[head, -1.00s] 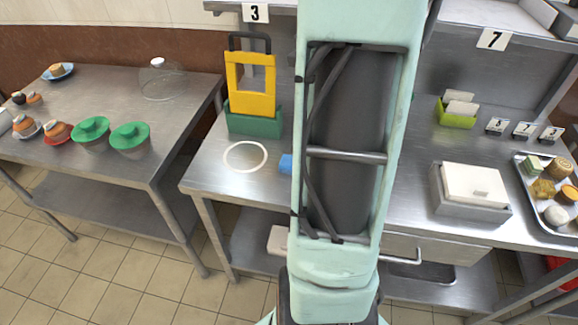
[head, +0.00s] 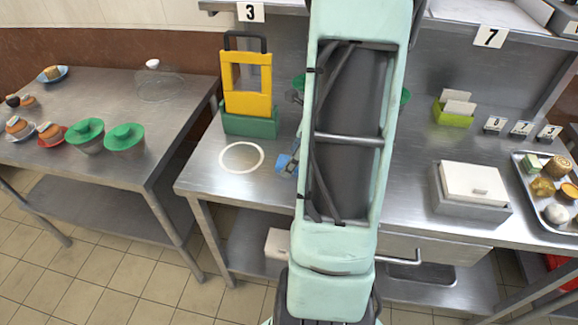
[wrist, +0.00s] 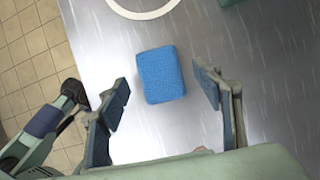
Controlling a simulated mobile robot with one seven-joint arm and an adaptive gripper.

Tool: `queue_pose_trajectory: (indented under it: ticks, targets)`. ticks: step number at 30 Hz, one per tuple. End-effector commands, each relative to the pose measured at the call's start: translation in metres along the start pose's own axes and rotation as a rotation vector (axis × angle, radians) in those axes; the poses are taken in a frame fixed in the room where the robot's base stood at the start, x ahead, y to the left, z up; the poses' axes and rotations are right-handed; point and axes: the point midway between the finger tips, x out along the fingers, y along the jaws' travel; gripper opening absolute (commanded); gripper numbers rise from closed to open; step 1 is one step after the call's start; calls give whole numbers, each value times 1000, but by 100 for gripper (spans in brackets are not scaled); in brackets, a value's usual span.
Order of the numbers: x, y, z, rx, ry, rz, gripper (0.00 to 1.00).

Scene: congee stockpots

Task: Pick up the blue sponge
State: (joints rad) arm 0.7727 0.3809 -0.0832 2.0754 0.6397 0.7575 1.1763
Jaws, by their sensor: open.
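The blue sponge (wrist: 161,75) lies flat on the steel counter in the wrist view, a little beyond and between my two open fingers. My gripper (wrist: 164,98) is open and empty, with a finger pad on each side and clear space between each pad and the sponge. In the head view only part of the sponge (head: 283,162) shows at the left edge of my arm. A bit of my gripper shows there too, and my arm hides the rest.
A white ring (head: 241,157) lies on the counter left of the sponge. A yellow frame (head: 247,97) stands in a green holder (head: 250,124) behind it. A white-lidded box (head: 474,184) and a food tray (head: 548,222) are at the right.

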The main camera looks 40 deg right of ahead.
Motion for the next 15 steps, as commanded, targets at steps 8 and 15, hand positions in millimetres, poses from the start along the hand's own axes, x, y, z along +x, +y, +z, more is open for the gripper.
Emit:
queue_pose_trajectory:
  ticks: [8, 15]
  targets:
    - [15, -1, -1, 1, 1, -2, 60]
    - [15, -1, -1, 1, 1, -2, 46]
